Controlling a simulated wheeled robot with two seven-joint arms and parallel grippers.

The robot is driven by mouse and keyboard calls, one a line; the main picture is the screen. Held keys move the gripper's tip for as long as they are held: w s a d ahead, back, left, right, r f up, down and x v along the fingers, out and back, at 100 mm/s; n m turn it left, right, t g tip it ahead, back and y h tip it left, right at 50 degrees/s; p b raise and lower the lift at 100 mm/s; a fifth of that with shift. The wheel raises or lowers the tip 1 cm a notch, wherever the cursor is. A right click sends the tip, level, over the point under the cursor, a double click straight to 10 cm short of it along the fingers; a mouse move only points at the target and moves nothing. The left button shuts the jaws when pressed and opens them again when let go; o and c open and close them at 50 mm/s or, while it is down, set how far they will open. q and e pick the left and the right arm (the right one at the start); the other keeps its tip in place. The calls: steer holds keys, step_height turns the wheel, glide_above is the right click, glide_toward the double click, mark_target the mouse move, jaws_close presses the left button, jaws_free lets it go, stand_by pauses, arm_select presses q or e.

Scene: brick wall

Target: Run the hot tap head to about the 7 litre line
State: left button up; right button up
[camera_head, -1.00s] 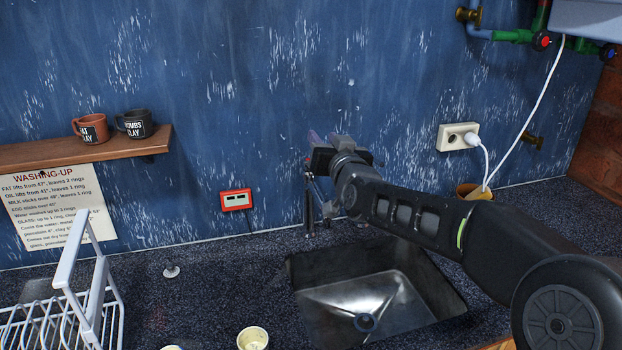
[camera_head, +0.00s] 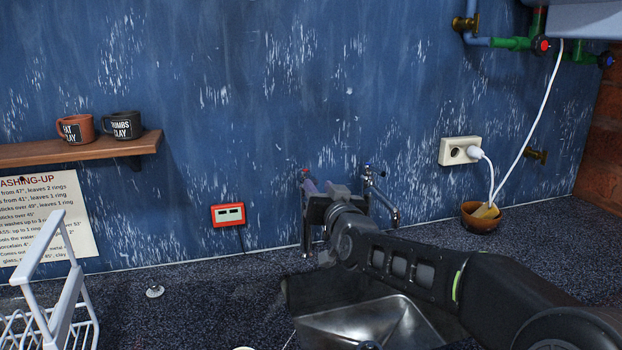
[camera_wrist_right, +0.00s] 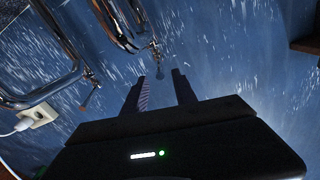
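Two chrome taps stand at the wall behind the sink (camera_head: 400,318). In the head view the left one, the hot tap (camera_head: 306,174), carries a red mark; the other (camera_head: 370,170) has a blue one. My right gripper (camera_head: 312,188) is in front of the hot tap and hides much of it. In the right wrist view its two fingers (camera_wrist_right: 160,76) are apart, with nothing between them. A tap head (camera_wrist_right: 155,50) lies just beyond the fingertips, seemingly apart from them. No vessel with litre lines is in view. My left gripper is not in view.
A red-framed meter (camera_head: 228,214) hangs on the wall left of the taps. A white rack (camera_head: 65,295) stands at left, and two mugs sit on the wooden shelf (camera_head: 80,150). A socket (camera_head: 459,151) with a plugged cable and a bowl (camera_head: 480,222) are at right.

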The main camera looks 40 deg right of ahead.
mark_target(308, 172)
steer(key=p+x, duration=0.1)
steer(key=x, duration=0.6)
steer(key=shift+w, duration=0.3)
steer(key=shift+c, duration=0.3)
jaws_close()
stand_by(0.8)
